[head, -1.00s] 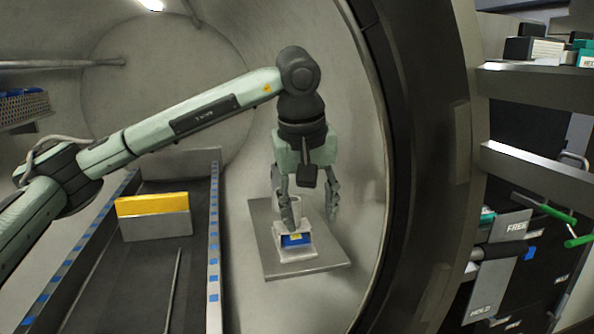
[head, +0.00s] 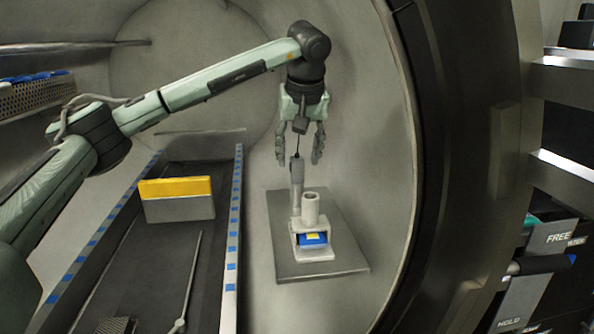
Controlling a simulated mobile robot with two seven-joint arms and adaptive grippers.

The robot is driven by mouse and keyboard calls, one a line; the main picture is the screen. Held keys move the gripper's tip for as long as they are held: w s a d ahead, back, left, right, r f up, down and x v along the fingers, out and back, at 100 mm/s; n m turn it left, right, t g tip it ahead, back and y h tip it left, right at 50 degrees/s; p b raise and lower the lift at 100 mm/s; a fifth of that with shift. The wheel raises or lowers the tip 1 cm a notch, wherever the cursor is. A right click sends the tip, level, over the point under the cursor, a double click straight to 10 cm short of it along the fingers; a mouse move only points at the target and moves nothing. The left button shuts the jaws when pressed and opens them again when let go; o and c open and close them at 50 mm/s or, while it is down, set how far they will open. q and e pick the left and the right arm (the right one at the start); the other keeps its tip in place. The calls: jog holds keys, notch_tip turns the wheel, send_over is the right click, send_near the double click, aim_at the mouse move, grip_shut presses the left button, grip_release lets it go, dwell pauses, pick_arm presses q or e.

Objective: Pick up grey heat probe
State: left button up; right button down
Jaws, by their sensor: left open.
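A grey upright piece with a thin dark stem, which looks like the grey heat probe (head: 297,172), stands at the back left of a pale holder (head: 313,253). The holder has a round hollow cup (head: 310,208) and a blue block with a yellow label (head: 313,239). It sits on a flat grey plate (head: 345,262). My left gripper (head: 299,158) points down above the holder. Its fingers are open and apart, with the thin stem showing between them. I cannot tell whether they touch it. My right gripper is out of view.
A dark track (head: 155,270) with blue-marked rails runs at left. It bears a yellow-topped grey block (head: 178,205) and a long thin grey rod (head: 191,280). The dark round door frame (head: 455,170) stands close at right, with shelves (head: 570,80) beyond.

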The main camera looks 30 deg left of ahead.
aim_at(297, 179)
pick_arm(q)
jog(key=shift+w+a+f, duration=0.1)
jog(key=shift+w+a, duration=0.2)
jog(key=shift+w, duration=0.05)
jog(key=x, duration=0.4)
jog(key=shift+f, duration=0.4)
grip_shut()
